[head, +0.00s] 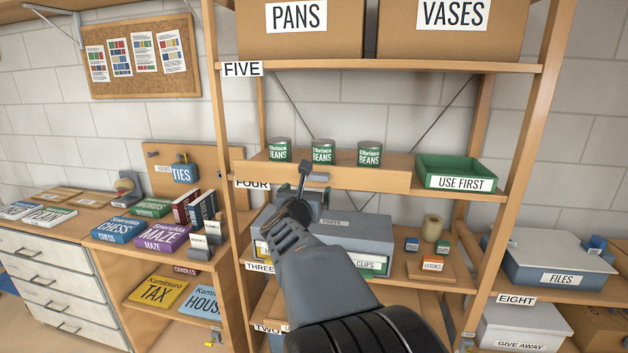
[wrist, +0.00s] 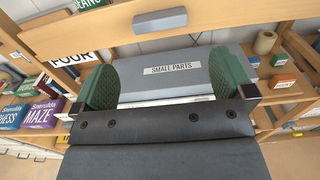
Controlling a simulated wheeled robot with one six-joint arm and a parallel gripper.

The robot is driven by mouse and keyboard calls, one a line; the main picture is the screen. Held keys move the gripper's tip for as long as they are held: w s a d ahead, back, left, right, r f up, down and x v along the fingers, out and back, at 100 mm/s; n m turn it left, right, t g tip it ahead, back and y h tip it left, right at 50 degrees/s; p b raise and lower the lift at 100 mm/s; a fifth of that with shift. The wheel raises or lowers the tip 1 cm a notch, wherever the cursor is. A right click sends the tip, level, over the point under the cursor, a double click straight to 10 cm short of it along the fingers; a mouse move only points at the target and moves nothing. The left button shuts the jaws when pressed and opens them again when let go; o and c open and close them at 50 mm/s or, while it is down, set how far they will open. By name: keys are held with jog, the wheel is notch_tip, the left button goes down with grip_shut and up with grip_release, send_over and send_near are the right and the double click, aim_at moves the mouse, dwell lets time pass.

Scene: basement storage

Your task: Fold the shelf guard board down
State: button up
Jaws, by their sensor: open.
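The shelf guard board (head: 370,178) is a long pale wooden board standing along the front of shelf FOUR, before the bean cans. It crosses the top of the wrist view (wrist: 105,27), with a grey block-like handle (wrist: 160,19) on its face. My gripper (head: 303,190) is in front of the board and hides part of it in the head view. In the wrist view my gripper (wrist: 166,86) is open, its two green-padded fingers wide apart with nothing between them. The handle lies beyond the fingertips, apart from them.
Several green bean cans (head: 323,152) stand on shelf FOUR, with a green USE FIRST bin (head: 456,164) to the right. A grey SMALL PARTS box (wrist: 172,70) sits on the shelf below, behind my fingers. Boxed games (head: 162,236) lie on the left unit.

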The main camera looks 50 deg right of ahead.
aim_at(315, 178)
jog(key=p+x, duration=0.2)
jog(key=x, duration=0.7)
jog(key=shift+w+d, duration=0.2)
jog(key=shift+d, duration=0.1)
jog(key=shift+c, duration=0.5)
